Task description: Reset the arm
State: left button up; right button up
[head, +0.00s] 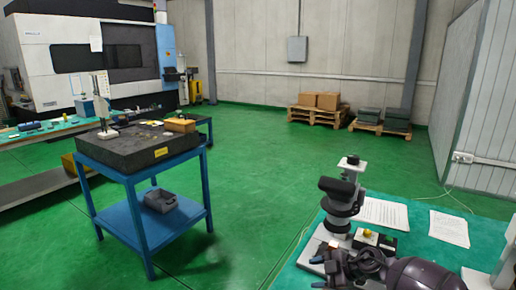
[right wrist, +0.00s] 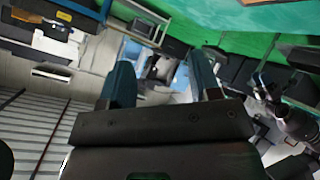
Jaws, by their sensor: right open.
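My right arm comes in at the bottom right of the head view. Its dark gripper (head: 337,268) is low in the picture, in front of the microscope (head: 342,192) and over the green-topped table. In the right wrist view the two blue fingers of the right gripper (right wrist: 162,82) stand wide apart with nothing held between them. My left arm and gripper do not show.
The green-topped table (head: 308,246) holds paper sheets (head: 450,228) and small items near my right arm. A blue cart (head: 148,218) with a dark slab stands left. Pallets with boxes (head: 318,101) are by the back wall. Green floor between is clear.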

jog(key=s+a+r+m+t+y, duration=0.2)
jog(key=s+a+r+m+t, duration=0.15)
jog(key=a+t, duration=0.2)
jog(key=s+d+f+m+h, duration=0.2)
jog(key=s+d+m+h, duration=0.45)
jog(key=s+m, duration=0.2)
jog(key=s+d+f+m+h, duration=0.1)
jog(key=s+d+m+h, duration=0.6)
jog(key=s, duration=0.3)
jog(key=s+d+m+g, duration=0.1)
jog(key=s+g, duration=0.3)
jog(key=s, duration=0.6)
jog(key=s+d+g, duration=0.2)
jog(key=s+g, duration=0.1)
jog(key=s, duration=0.7)
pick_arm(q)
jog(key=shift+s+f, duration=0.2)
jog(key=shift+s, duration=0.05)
pick_arm(e)
jog(key=w+f+t+y, duration=0.1)
jog(key=w+f+t, duration=0.6)
jog(key=f, duration=0.3)
jog(key=shift+a+f+t, duration=0.25)
jog(key=shift+f+t, duration=0.1)
jog(key=shift+t, duration=0.1)
